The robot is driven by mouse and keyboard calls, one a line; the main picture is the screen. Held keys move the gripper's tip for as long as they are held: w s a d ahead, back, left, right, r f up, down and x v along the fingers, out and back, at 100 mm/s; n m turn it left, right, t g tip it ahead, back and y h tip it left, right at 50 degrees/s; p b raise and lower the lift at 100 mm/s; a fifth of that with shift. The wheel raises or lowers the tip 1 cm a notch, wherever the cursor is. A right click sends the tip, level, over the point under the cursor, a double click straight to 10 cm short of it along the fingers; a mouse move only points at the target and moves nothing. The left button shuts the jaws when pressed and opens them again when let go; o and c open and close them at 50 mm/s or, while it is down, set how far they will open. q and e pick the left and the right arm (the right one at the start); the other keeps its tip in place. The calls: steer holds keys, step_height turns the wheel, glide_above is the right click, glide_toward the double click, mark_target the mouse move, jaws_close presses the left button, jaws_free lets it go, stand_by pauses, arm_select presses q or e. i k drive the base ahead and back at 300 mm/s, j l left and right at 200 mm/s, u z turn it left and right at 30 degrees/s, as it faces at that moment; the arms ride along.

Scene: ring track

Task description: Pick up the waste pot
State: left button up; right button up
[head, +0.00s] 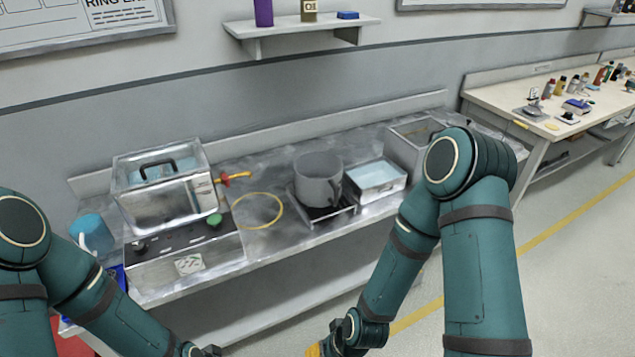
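A large grey pot (318,176), which looks like the waste pot, stands upright on a low dark-topped stand (325,212) at the middle of the steel bench. A handle shows at its right front side. My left gripper (207,350) is only partly in view at the bottom edge, below and in front of the bench. My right gripper (332,343) is also cut off by the bottom edge, with something orange beside it. Both grippers are well away from the pot. Their fingers are too hidden to tell whether they are open.
A steel bath with a lid (160,190) stands left of the pot, with a yellow ring (258,223) lying between them. A tray of pale blue liquid (376,179) is close on the pot's right. A blue container (92,232) is at the bench's left end.

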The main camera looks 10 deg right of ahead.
mark_target(319, 176)
steer(key=i+l, duration=0.2)
steer(key=l, duration=0.15)
steer(key=i+l, duration=0.45)
steer(key=l, duration=0.2)
